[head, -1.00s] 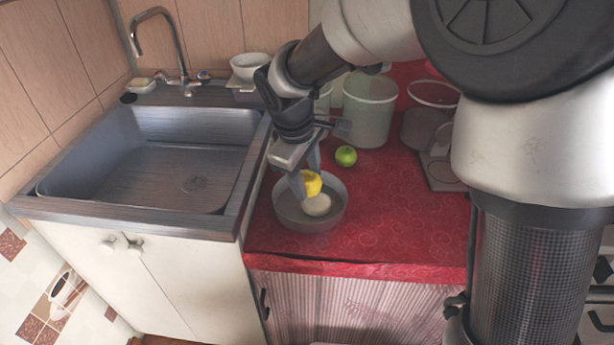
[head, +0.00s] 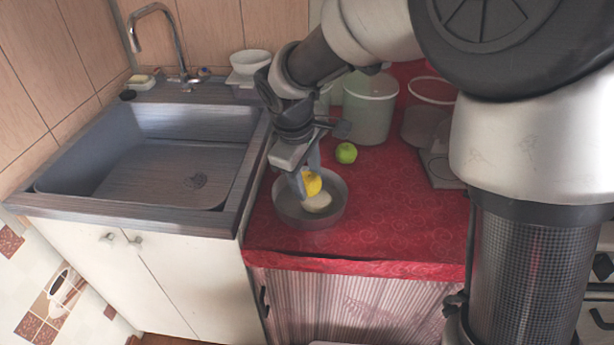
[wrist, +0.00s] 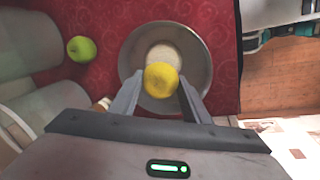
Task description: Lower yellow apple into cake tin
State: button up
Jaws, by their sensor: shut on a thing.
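The yellow apple (head: 312,183) is held between the fingers of my gripper (head: 305,181), over the grey round cake tin (head: 283,212). In the wrist view the apple (wrist: 161,79) sits between the two fingertips, with the tin (wrist: 203,62) around it. A pale round thing (head: 318,202) lies inside the tin, just in front of the apple; in the wrist view it (wrist: 163,53) is partly hidden by the apple. I cannot tell whether the apple touches the pale thing or the tin's floor.
A green apple (head: 346,153) lies on the red cloth (head: 400,215) behind the tin. Translucent canisters (head: 369,110) stand at the back. The sink (head: 150,165) is to the left, with a white bowl (head: 250,62) behind it. The cloth right of the tin is clear.

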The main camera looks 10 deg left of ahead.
jog(key=shift+f+b, duration=0.55)
jog(key=shift+f, duration=0.5)
dwell(0.4)
jog(key=o, duration=1.1)
jog(key=shift+o, duration=0.2)
jog(key=p+v, duration=0.5)
jog(key=v, duration=1.2)
jog(key=s+d+r+m+t+y+p, duration=0.1)
jog(key=s+d+r+m+t, duration=0.1)
jog(key=s+d+m, duration=0.75)
jog(key=s+d+r+m+t, duration=0.1)
jog(key=s+d+m, duration=0.4)
jog(key=d, duration=0.7)
notch_tip(320, 180, up, 22)
jog(key=n+p, duration=0.1)
jog(key=p, duration=2)
jog(key=shift+s+p, duration=0.2)
jog(key=shift+p, duration=0.1)
